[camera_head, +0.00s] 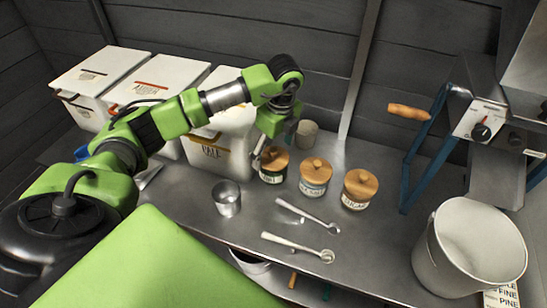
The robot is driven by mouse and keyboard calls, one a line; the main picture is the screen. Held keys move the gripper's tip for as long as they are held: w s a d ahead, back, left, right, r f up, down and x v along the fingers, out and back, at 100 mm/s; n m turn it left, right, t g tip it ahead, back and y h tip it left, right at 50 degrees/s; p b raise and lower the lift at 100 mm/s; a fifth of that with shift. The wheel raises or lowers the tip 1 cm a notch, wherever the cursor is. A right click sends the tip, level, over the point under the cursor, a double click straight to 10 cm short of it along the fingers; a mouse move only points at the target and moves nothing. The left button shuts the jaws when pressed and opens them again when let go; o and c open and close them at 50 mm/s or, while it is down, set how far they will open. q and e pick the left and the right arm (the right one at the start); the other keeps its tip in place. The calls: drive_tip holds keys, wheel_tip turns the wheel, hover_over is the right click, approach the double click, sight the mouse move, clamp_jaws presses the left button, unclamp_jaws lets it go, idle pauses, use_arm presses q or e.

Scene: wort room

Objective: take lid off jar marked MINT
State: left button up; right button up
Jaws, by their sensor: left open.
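Three jars with round wooden lids stand in a row on the metal bench. The leftmost jar (273,176) has a green label that seems to end in "NT", too small to read surely as MINT. Its lid (274,158) is on. The middle jar (313,187) and the right jar (355,202) have paler labels, and their lids are on. My left gripper (261,152) is open beside the leftmost jar's lid, at its upper left. Its fingers are partly hidden by the wrist, and I cannot tell whether they touch the lid. My right gripper is out of view.
White lidded bins (222,152) stand behind and left of the jars. A grey cup (306,134) is behind them. A large bucket (440,258) and a blue-framed stand (431,142) are at right.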

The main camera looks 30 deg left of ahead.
use_arm(q)
drive_tip(key=c, duration=1.1)
drive_tip(key=shift+s+d, duration=0.1)
drive_tip(key=shift+s, duration=0.05)
drive_tip(key=shift+c, duration=0.4)
